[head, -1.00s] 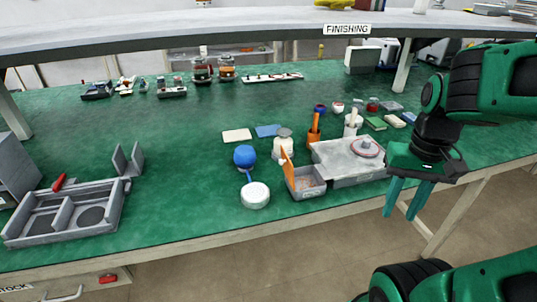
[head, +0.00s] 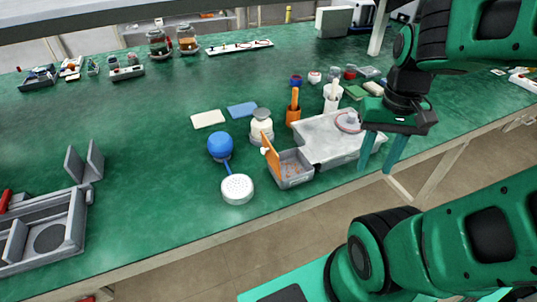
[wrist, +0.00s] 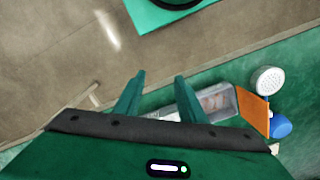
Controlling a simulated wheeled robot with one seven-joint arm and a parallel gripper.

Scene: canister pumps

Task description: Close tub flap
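The tub (head: 294,169) is a small grey open box on the green bench, joined to the left end of a larger grey unit. Its orange flap (head: 270,156) stands up, tilted, at the tub's left side, so the tub is open. In the wrist view the tub (wrist: 215,103) and the orange flap (wrist: 252,110) show right of my fingers. My gripper (head: 376,168) is open and empty, pointing down at the bench's front edge, right of the tub and in front of the grey unit's right end. It also shows in the wrist view (wrist: 158,92), fingers apart.
The grey unit (head: 325,133) lies between my gripper and the tub. A white shower-head-like piece (head: 237,189), a blue ball (head: 220,146) and a cream jar (head: 262,128) stand near the flap.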

